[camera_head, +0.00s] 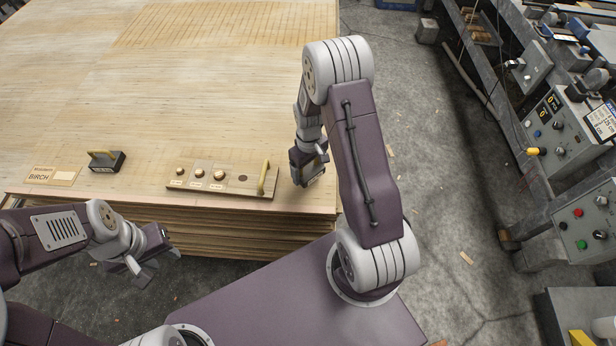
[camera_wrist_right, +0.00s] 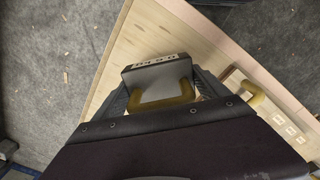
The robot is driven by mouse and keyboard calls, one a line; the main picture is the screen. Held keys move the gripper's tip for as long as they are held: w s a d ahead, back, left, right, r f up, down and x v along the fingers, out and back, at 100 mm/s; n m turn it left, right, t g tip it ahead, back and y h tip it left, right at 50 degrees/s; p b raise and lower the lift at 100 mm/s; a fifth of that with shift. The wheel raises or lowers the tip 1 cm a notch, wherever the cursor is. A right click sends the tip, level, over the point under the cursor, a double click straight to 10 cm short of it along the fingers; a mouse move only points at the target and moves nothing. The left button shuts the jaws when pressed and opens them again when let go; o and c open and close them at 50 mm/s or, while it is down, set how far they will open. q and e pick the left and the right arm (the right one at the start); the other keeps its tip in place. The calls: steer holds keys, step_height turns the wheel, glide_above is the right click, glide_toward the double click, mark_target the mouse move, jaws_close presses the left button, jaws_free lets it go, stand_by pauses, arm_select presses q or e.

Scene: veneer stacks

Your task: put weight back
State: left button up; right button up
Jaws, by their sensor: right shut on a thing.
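My right gripper (camera_head: 308,178) is shut on a weight, a dark grey block (camera_wrist_right: 157,76) with a yellow handle (camera_wrist_right: 165,101), as the right wrist view shows. In the head view the gripper mostly hides it, near the right edge of the veneer stack (camera_head: 215,100), just right of the wooden tray. I cannot tell whether the block touches the stack. A similar dark weight (camera_head: 108,163) with a yellow handle stands on the stack at the left. My left gripper (camera_head: 153,264) is open and empty in front of the stack.
The wooden tray (camera_head: 205,192) holds several brass knobs, a dark round hole and a yellow handle (camera_head: 268,177). A BIRCH label (camera_head: 52,176) lies at the stack's left front. Machine control boxes (camera_head: 560,130) stand right, across bare floor. Most of the stack top is clear.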

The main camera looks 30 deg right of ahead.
mark_target(308, 176)
steer(key=shift+w+a+f, duration=0.1)
steer(key=shift+a, duration=0.05)
step_height(308, 176, down, 4)
steer(key=shift+r+b, duration=0.2)
steer(key=shift+b, duration=0.2)
steer(key=shift+f, duration=0.15)
steer(key=shift+f, duration=0.1)
